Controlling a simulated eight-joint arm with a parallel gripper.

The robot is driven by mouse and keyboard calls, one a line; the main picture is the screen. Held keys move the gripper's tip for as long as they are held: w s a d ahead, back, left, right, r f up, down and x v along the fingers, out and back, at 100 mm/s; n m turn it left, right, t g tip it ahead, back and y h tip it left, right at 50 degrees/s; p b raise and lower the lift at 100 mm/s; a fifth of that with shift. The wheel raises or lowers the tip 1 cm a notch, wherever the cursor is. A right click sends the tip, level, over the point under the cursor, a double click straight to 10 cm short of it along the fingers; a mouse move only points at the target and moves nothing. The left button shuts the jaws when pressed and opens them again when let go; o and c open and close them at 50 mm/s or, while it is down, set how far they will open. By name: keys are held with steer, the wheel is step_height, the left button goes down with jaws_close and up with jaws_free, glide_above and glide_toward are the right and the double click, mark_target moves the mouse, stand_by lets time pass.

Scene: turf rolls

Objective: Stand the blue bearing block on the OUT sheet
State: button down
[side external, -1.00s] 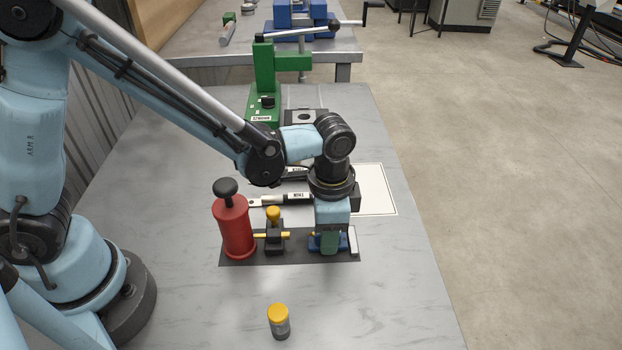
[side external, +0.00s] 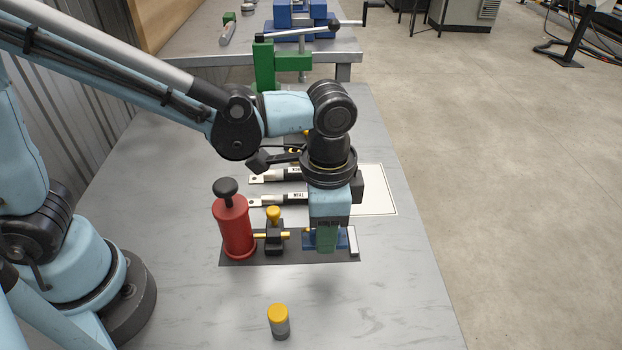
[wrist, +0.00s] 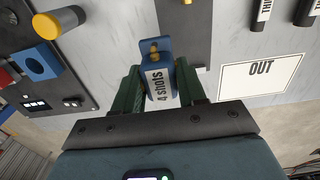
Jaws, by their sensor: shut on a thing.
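The blue bearing block (wrist: 158,68) is between the green fingers of my gripper (wrist: 160,88) in the wrist view. It carries a white "4 shots" label and a brass-coloured fitting on top. In the side view my gripper (side external: 326,240) is shut on the block, whose blue edges (side external: 343,238) show beside the fingers. It is low at the right end of the dark mat (side external: 285,257); I cannot tell if the block touches the mat. The OUT sheet (wrist: 262,75) lies to the right in the wrist view, bare where seen. In the side view the sheet (side external: 378,190) lies behind the gripper, partly hidden.
A red canister (side external: 234,228) and a black fitting with a yellow knob (side external: 274,232) stand on the mat. A yellow-capped can (side external: 279,322) stands in front. THIN (side external: 285,199) and THICK (side external: 275,176) tools lie behind. The wrist view shows another dark panel (wrist: 60,88) at left.

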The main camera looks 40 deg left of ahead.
steer(key=s+d+r, duration=0.3)
steer(key=s+r, duration=0.1)
steer(key=s, duration=0.1)
steer(key=w, duration=1.7)
steer(key=w+a+f, duration=0.4)
steer(key=w+a, duration=0.1)
steer(key=w+a+f, duration=0.2)
steer(key=w+a, duration=0.1)
steer(key=shift+w+a+f, duration=0.2)
steer(key=shift+a+f, duration=0.05)
steer(key=shift+f, duration=1.95)
steer(key=shift+f, duration=0.15)
steer(key=c, duration=0.6)
jaws_free()
steer(key=shift+c, duration=0.2)
